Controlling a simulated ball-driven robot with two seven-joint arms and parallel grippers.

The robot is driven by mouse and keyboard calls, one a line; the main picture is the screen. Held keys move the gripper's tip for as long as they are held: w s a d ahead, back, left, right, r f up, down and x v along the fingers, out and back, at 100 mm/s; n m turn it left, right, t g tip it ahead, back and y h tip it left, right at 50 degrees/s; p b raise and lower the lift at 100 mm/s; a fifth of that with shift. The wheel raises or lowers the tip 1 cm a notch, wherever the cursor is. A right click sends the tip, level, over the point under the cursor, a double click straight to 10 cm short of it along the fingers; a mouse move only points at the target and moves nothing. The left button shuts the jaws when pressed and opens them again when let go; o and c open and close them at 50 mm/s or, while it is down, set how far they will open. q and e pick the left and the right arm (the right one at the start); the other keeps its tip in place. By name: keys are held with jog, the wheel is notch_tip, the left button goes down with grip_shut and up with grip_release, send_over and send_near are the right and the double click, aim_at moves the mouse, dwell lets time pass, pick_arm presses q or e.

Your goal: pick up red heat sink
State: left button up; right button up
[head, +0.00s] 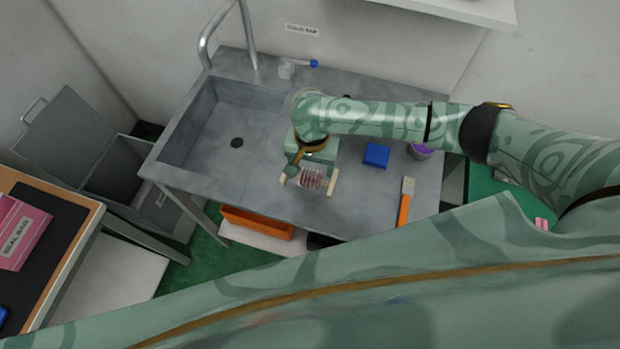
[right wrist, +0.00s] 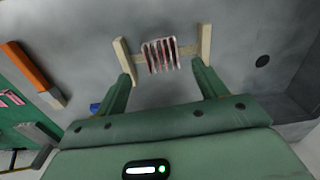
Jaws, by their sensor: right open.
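The red heat sink (head: 311,179) is a small finned block, reddish with pale fins, lying on the grey counter. It also shows in the right wrist view (right wrist: 161,55). My right gripper (head: 309,183) is open over the counter, its pale fingertips on either side of the heat sink. In the right wrist view the right gripper (right wrist: 163,50) has a gap between each finger and the heat sink, wider on the right. I cannot tell the exact height of the fingertips above the counter. My left gripper is not in view.
A blue block (head: 376,155) and a purple-topped cup (head: 420,151) stand right of my gripper. An orange-handled scraper (head: 405,202) lies near the counter's right front. The sink basin (head: 213,140) is on the left, with a tap (head: 247,38) behind. An orange bin (head: 256,222) sits below.

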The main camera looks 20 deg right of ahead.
aim_at(310, 176)
notch_tip(310, 176, down, 5)
jog(key=shift+w+a+b, duration=0.1)
jog(key=shift+b, duration=1.15)
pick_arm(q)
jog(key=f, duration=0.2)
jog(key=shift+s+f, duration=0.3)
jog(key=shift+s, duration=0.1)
pick_arm(e)
jog(key=shift+r, duration=0.1)
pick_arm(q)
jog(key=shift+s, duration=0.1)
pick_arm(e)
jog(key=c, duration=1.1)
